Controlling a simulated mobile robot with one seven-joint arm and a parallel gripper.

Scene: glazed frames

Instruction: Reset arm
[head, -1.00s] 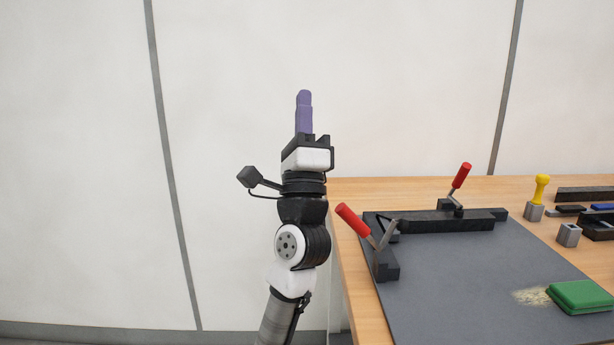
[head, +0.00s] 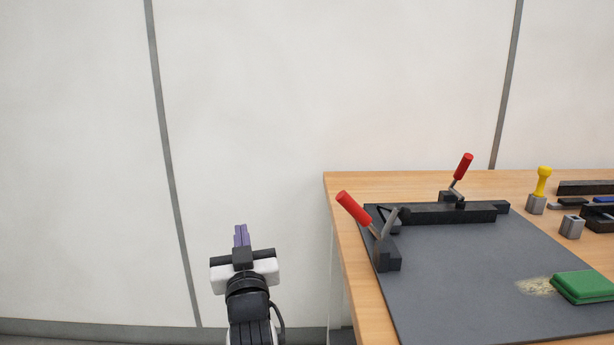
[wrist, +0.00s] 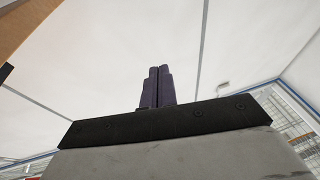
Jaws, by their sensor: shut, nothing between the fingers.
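My gripper (head: 241,235) is low in the head view, left of the table and clear of it. Its purple fingers are together with nothing between them. The wrist view also shows the shut fingers (wrist: 157,86) against a pale wall. My arm comes up from the bottom edge of the head view, and its lower links are out of view.
The wooden table (head: 345,240) stands to the right with a dark mat (head: 470,275). Two red-handled clamps (head: 354,209) (head: 463,167) sit at the mat's edges. A green block (head: 582,286), a yellow-handled tool (head: 543,182) and grey holders are farther right. The space around my gripper is free.

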